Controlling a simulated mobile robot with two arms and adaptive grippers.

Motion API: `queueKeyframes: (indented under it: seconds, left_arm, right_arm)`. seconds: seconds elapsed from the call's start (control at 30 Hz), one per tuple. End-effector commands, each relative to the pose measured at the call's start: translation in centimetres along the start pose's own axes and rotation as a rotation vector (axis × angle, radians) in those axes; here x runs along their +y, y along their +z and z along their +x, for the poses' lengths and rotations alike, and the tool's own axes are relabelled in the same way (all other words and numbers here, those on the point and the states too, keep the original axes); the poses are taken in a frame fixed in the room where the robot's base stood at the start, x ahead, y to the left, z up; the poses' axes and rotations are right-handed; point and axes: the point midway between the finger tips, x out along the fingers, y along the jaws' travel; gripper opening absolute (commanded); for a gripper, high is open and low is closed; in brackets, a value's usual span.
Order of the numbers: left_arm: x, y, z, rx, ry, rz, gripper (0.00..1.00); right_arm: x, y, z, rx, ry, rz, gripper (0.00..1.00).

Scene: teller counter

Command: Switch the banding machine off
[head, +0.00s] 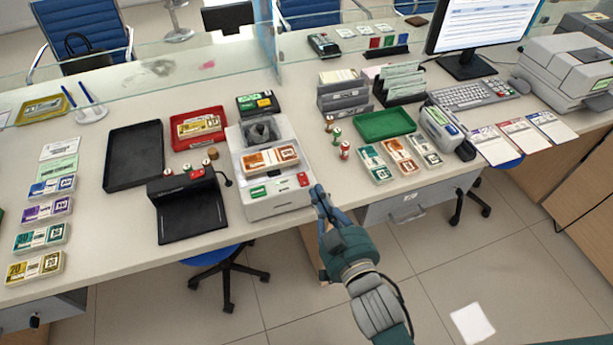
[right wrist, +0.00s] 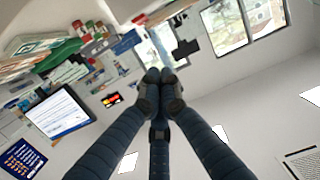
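A white machine (head: 268,205), which looks like the banding machine, stands on the counter with an orange-and-white banknote bundle (head: 270,158) on it. Its front has a green label or button (head: 257,192) at left and a red switch (head: 303,179) at right. I cannot tell the switch's position. My right gripper (head: 318,192) is just right of the machine's front right corner, close to the red switch. Whether it touches is unclear. In the right wrist view its fingers (right wrist: 161,76) meet at their tips with nothing between them. My left gripper is not in view.
A black device (head: 190,218) stands left of the machine, with a black tray (head: 134,155) and red tray (head: 199,137) behind. Small rolls (head: 345,150), a green tray (head: 384,125) and banknote bundles (head: 375,164) stand to the right. A glass screen (head: 160,68) runs behind.

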Motion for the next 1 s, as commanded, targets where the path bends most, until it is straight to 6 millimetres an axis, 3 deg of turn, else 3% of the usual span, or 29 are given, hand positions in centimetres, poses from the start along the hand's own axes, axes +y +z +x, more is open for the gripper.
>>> queueKeyframes:
  seconds: [0.27, 0.67, 0.8, 1.0]
  left_arm:
    - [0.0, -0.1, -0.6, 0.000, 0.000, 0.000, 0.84]
    - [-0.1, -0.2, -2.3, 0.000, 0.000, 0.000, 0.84]
    - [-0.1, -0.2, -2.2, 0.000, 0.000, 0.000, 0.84]
    - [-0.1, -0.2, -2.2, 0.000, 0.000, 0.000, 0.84]
  right_arm:
    - [0.0, -0.2, 2.0, 0.002, 0.001, 0.000, 0.00]
    - [0.0, -0.3, 10.3, 0.001, 0.000, 0.000, 0.00]
    - [0.0, 2.4, 10.6, -0.006, 0.001, 0.002, 0.00]
    - [0.0, 3.8, 11.0, -0.002, 0.001, 0.001, 0.00]
